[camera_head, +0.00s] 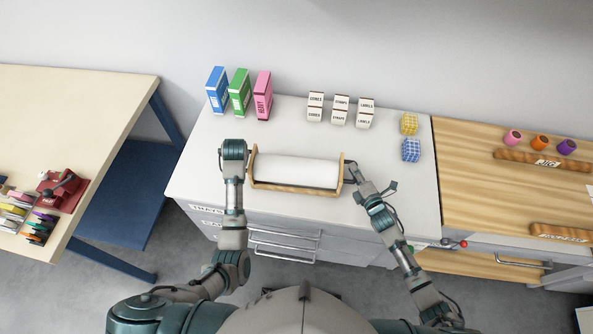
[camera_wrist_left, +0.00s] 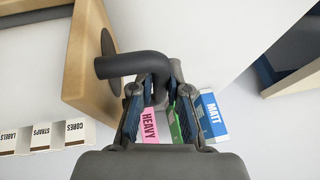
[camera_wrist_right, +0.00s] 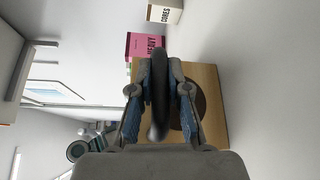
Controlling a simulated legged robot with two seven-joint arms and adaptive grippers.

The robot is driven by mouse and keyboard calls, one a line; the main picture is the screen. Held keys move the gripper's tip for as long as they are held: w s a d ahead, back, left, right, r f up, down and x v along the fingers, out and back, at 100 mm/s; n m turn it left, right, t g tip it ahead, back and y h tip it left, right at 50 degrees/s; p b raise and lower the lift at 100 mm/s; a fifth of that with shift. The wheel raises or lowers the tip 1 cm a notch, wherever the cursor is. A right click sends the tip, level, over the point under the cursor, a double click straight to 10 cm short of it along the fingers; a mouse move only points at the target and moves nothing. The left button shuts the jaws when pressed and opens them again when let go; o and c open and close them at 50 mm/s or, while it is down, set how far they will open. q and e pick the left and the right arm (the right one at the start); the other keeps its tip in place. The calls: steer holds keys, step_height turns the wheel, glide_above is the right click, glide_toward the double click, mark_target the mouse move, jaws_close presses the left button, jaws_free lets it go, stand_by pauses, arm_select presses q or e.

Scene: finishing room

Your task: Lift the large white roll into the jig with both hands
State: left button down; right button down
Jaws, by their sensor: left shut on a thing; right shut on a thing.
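The large white roll (camera_head: 297,171) lies in a light wooden frame (camera_head: 294,188) with end boards, on the white counter. My left gripper (camera_head: 246,155) is shut on a bent black handle at the frame's left end; this handle (camera_wrist_left: 135,64) shows between the fingers in the left wrist view, beside a wooden end board (camera_wrist_left: 85,55). My right gripper (camera_head: 351,170) is shut on the black handle (camera_wrist_right: 160,100) at the right end, with a wooden end board (camera_wrist_right: 212,110) behind it. The frame's underside is hidden.
Blue, green and pink boxes (camera_head: 263,96) and small white labelled boxes (camera_head: 340,110) stand at the counter's back. Yellow and blue checked cubes (camera_head: 411,150) sit at its right. A wooden worktop (camera_head: 475,185) adjoins on the right, a bench (camera_head: 85,110) stands left.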

arm_select(q)
steer(key=shift+d, duration=0.1)
arm_select(e)
steer(key=shift+w+d+r, duration=0.15)
steer(key=shift+d, duration=0.15)
